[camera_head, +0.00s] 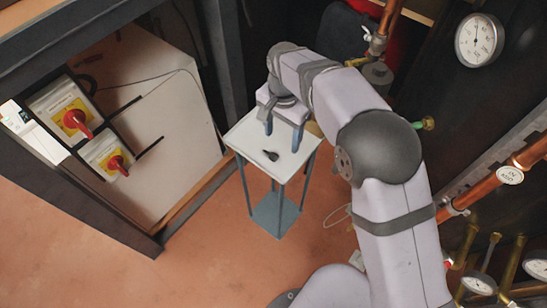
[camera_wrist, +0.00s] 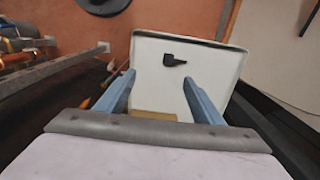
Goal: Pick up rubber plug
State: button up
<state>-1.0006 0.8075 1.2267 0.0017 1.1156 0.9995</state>
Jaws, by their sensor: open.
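The rubber plug (camera_head: 271,156) is a small black piece lying on the white top of a small stand (camera_head: 248,137). In the wrist view the plug (camera_wrist: 174,60) lies toward the far side of the white top (camera_wrist: 150,90), ahead of my fingers and roughly between their lines. My gripper (camera_head: 283,137) is open and empty over the back part of the stand. In the wrist view its two blue fingers (camera_wrist: 160,80) are spread wide, with the plug beyond their tips and apart from them.
A tan block (camera_wrist: 153,115) shows between my fingers, near the stand's near edge. Red rotary switches (camera_head: 77,121) on a panel are at the left. Copper pipes (camera_head: 495,180) and gauges (camera_head: 479,41) are at the right. Open floor (camera_head: 180,260) lies in front of the stand.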

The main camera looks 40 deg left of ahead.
aim_at(270, 154)
jog(key=s+a, duration=0.2)
jog(key=shift+a+f, duration=0.35)
jog(key=shift+f, duration=0.05)
jog(key=shift+w+f+p, duration=0.15)
jog(key=shift+f+p, duration=0.85)
jog(key=shift+f, duration=2.6)
jog(key=c, duration=1.1)
